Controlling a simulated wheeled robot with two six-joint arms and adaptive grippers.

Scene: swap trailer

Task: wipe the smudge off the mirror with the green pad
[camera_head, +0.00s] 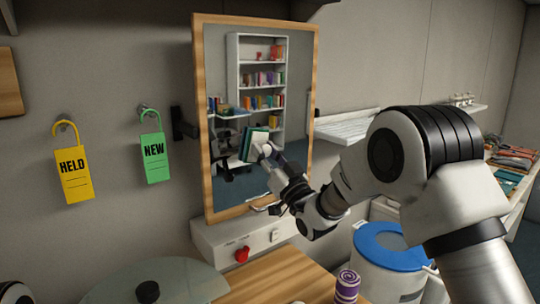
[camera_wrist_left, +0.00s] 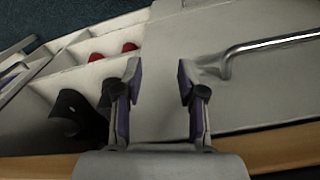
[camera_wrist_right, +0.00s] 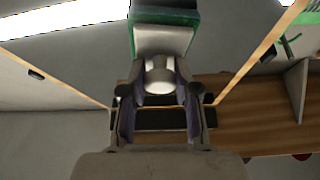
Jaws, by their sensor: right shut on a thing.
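The mirror (camera_head: 208,120) has a wooden frame and stands against the wall in the head view, reflecting a bookshelf. My right gripper (camera_head: 268,158) is in front of its lower middle. It is shut on the pale knob of the green pad (camera_head: 255,142), which is at or close to the glass; I cannot tell if they touch. In the right wrist view, the pad (camera_wrist_right: 163,38) is beyond the fingertips of the right gripper (camera_wrist_right: 161,78). I cannot make out the smudge. My left gripper (camera_wrist_left: 161,82) is open and empty in the left wrist view.
A yellow HELD tag (camera_head: 73,175) and a green NEW tag (camera_head: 154,158) hang left of the mirror. Below are a white box with a red knob (camera_head: 241,254), a blue-rimmed bin (camera_head: 367,246) and a purple roll (camera_head: 347,284). A compartmented tray (camera_wrist_left: 75,52) lies near my left gripper.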

